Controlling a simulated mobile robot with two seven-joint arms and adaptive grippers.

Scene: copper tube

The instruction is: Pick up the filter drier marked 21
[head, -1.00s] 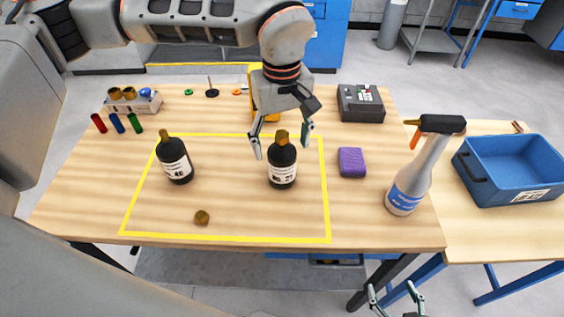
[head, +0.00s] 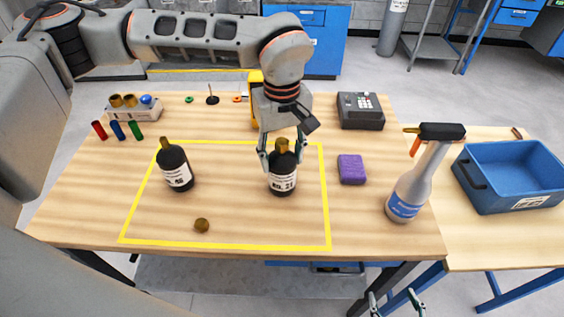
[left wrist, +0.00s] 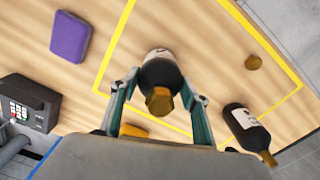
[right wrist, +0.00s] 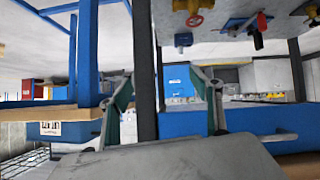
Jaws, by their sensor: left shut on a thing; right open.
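The filter drier marked 21 (head: 283,181) is a black bottle-shaped body with a white label and a brass top. It stands upright on the table inside the yellow outline, at its right. My left gripper (head: 282,156) comes from above and is shut on its upper part; in the left wrist view the fingers (left wrist: 159,90) lie on both sides of the drier (left wrist: 162,76). A second black drier marked 46 (head: 175,168) stands upright at the left of the outline, and shows in the left wrist view (left wrist: 245,125). My right gripper (head: 397,303) is open and empty, low in front of the table.
A brass cap (head: 202,225) lies near the outline's front. A purple sponge (head: 352,169), spray bottle (head: 411,185) and black keypad device (head: 360,110) stand to the right. A blue bin (head: 515,178) is on the side table. Coloured cylinders (head: 117,130) lie at left.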

